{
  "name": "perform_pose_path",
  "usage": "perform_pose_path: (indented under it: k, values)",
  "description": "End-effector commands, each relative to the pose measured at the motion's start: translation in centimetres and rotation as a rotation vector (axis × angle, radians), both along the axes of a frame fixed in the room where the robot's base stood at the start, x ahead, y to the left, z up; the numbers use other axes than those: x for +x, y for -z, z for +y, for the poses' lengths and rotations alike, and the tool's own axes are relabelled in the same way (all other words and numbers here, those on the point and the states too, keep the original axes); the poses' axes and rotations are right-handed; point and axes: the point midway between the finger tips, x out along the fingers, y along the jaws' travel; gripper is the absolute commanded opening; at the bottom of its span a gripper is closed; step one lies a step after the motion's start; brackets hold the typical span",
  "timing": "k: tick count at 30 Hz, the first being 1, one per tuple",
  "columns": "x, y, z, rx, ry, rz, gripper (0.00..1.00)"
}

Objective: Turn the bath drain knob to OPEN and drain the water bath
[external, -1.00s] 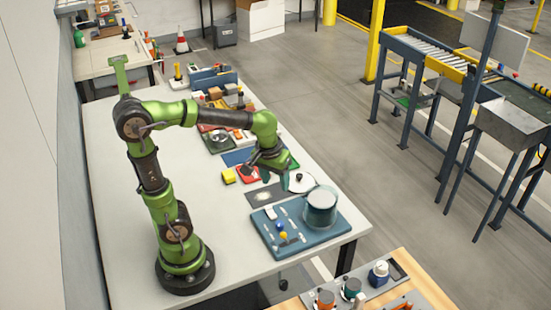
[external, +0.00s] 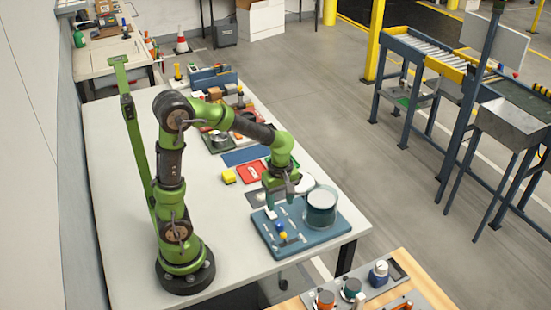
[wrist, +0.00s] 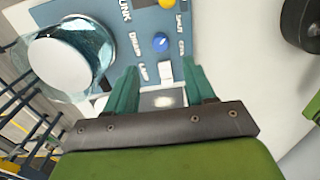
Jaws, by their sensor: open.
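The water bath is a clear glass vessel (external: 321,207) with bluish water and a white disc-like top, standing on a blue panel (external: 326,238). In the wrist view the bath (wrist: 65,55) is at the left. A round blue knob (wrist: 160,42) with a light pointer mark sits on the panel beside white lettering that seems to read DRAIN; its exact setting is hard to read. A yellow knob (wrist: 167,3) is cut by the top edge. My gripper (wrist: 162,68) is open and empty, its teal fingers short of the blue knob. Externally, my gripper (external: 279,199) hangs over the panel's far-left edge.
A small white piece (wrist: 165,72) lies between my fingertips in the wrist view.

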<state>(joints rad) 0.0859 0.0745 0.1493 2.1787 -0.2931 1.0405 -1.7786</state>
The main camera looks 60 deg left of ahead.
Motion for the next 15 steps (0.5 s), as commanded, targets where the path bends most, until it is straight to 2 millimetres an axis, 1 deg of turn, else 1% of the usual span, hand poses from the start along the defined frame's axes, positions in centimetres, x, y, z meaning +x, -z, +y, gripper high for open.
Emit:
perform_pose_path:
  k: [1, 3, 9, 12, 15]
  values:
    - [-0.2, 1.3, 0.0, 0.000, -0.002, 0.008, 0.54]
    - [-0.1, 2.8, 0.0, 0.000, -0.002, 0.008, 0.54]
    - [-0.2, 6.5, 0.0, 0.000, -0.001, 0.006, 0.54]
    - [-0.1, 7.7, 0.0, 0.000, 0.000, 0.004, 0.54]
    - [0.0, 8.5, 0.0, 0.000, 0.001, 0.002, 0.54]
